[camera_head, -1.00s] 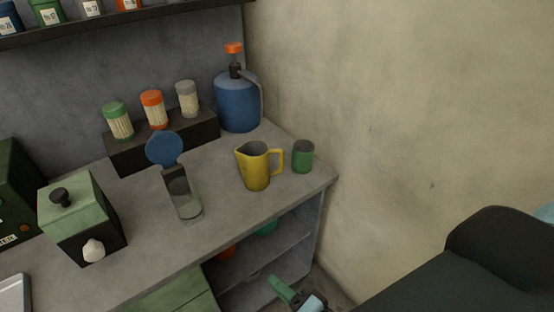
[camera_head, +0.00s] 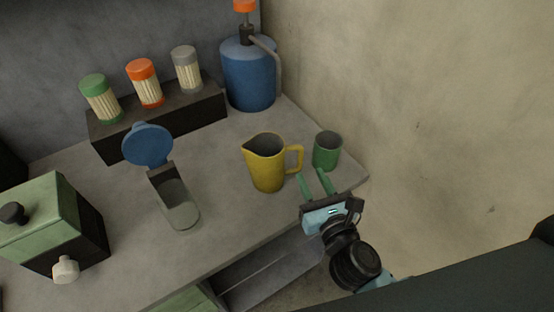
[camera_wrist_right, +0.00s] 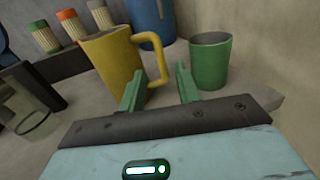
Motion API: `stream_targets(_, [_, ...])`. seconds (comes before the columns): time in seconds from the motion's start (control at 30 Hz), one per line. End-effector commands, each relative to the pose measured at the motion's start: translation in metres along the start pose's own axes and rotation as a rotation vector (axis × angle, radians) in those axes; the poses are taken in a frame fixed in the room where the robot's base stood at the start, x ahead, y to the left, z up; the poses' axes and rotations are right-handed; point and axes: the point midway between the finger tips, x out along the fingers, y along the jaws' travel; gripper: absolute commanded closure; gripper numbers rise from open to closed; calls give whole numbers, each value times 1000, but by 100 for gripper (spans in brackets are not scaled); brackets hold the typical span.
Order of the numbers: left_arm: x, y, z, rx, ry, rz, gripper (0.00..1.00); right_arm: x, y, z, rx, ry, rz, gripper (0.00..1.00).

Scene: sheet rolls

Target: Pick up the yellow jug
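The yellow jug (camera_head: 267,168) stands upright on the grey counter, its handle toward the right. It also shows in the right wrist view (camera_wrist_right: 117,62), with its handle above my fingers. My right gripper (camera_head: 317,184) is open and empty, with its green fingers just in front of and to the right of the jug, near the handle. In the right wrist view the fingers (camera_wrist_right: 160,88) are apart, the left one overlapping the jug's lower right side; I cannot tell if it touches. My left gripper is not in view.
A green cup (camera_head: 327,152) stands close to the right of the jug, beyond my right gripper. A blue pump bottle (camera_head: 248,75) stands behind. The counter's front edge (camera_head: 235,247) is close.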

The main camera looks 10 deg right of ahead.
Motion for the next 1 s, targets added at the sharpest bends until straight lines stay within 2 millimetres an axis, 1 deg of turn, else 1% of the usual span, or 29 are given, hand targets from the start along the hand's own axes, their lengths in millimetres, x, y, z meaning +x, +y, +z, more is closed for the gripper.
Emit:
stream_targets(0.23, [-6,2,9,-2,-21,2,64,22,0,2,-4,-4,0,67])
stream_targets(0.37, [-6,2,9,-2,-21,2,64,26,0,0,-4,-1,1,67])
stream_targets(0.47, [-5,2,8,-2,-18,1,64,30,0,0,-4,-2,0,67])
stream_targets(0.7, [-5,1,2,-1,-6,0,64,63,0,-1,-5,-4,0,67])
stream_targets(0.8, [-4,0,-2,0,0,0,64,72,0,-2,-5,-3,0,67])
stream_targets(0.9, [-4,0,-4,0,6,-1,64,77,0,-2,-5,-2,0,67])
stream_targets(1.0, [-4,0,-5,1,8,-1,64,78,0,-2,-4,-1,0,67])
